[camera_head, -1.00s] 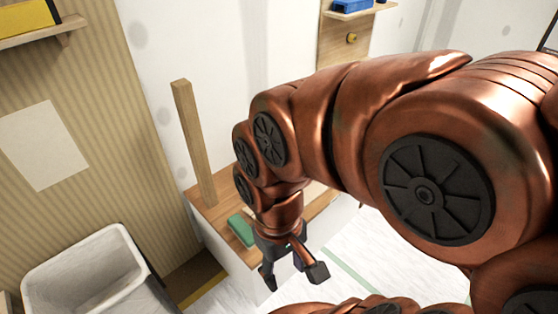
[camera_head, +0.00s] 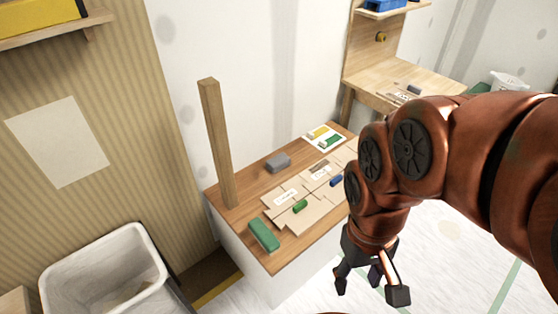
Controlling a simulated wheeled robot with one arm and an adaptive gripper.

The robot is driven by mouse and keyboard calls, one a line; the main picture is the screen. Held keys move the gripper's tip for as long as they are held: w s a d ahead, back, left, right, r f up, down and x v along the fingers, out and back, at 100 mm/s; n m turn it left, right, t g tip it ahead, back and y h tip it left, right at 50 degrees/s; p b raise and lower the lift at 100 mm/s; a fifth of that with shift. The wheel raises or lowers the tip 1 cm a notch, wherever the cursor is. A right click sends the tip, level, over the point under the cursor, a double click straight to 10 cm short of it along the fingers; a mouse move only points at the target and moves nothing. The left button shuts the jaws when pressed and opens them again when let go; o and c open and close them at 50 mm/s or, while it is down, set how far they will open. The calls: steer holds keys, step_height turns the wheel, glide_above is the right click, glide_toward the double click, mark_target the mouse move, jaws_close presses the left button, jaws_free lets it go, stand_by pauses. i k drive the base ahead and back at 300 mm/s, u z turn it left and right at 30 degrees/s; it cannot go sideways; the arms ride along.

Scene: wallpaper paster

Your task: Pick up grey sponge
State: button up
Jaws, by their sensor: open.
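The grey sponge (camera_head: 278,162) is a small grey block lying on the wooden tabletop (camera_head: 240,222), toward its back edge and right of the upright wooden post. My gripper (camera_head: 370,290) hangs fingers-down in front of the table's right side, to the right of and lower in the picture than the sponge. It is open, apart from the sponge, with nothing visible between its fingers. My arm hides the right end of the table.
A green block (camera_head: 264,235) lies at the table's front left. Cardboard pieces (camera_head: 297,203) bear small green and blue items. The wooden post (camera_head: 217,145) stands at the back left. A white bin (camera_head: 105,275) is at the lower left. A second workbench (camera_head: 390,75) stands behind.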

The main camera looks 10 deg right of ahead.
mark_target(278, 163)
steer(key=z, duration=1.2)
steer(key=i, duration=1.25)
steer(key=u, duration=3.15)
